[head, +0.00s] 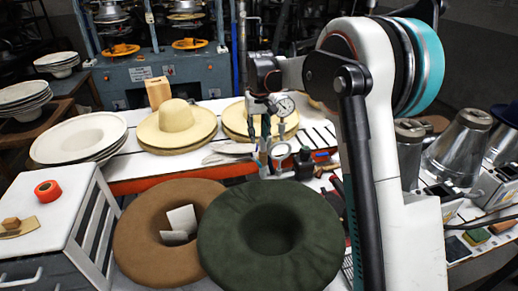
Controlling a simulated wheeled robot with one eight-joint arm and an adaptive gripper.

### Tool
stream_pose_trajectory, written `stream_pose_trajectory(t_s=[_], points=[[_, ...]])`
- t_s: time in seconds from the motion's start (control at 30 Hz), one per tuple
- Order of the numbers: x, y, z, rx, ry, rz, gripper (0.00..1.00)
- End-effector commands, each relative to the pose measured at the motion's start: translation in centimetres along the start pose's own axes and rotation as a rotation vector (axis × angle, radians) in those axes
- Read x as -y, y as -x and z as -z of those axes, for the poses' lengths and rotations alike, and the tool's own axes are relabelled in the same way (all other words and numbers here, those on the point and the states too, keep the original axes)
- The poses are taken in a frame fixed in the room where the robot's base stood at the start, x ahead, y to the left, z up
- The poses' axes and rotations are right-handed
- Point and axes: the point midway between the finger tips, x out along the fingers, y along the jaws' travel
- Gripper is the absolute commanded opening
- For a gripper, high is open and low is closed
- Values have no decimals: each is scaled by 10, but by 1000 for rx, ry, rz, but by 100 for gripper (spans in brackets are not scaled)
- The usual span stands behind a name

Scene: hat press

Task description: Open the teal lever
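A small cluster of upright handles stands at mid-picture in the head view, beside a round pressure gauge (285,106). One slim dark teal-green handle (265,126) there looks like the teal lever; its exact angle is too small to tell. My arm reaches in from the right, and its dark wrist (265,76) is just above the cluster. My gripper (259,108) appears to hang below the wrist, close to the handles. It is small and blends with them, so its fingers and any contact cannot be made out.
A green felt hat (315,236) and a brown hat (135,243) lie in front. Straw hats (176,122) and white hat bodies (80,137) sit behind on the left. A white cabinet (45,225) stands at left. Metal hat forms (463,145) crowd the right bench.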

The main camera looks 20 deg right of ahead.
Motion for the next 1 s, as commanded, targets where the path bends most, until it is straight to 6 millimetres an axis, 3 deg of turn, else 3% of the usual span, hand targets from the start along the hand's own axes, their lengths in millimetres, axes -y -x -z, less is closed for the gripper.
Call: stream_pose_trajectory(t_s=[0.3,0.5,0.67,1.0], points=[[0,4,-46,-242,0,0,28],[0,4,-63,-320,0,0,28],[0,-5,-62,-329,0,0,28],[0,-63,-42,-328,0,0,28]])
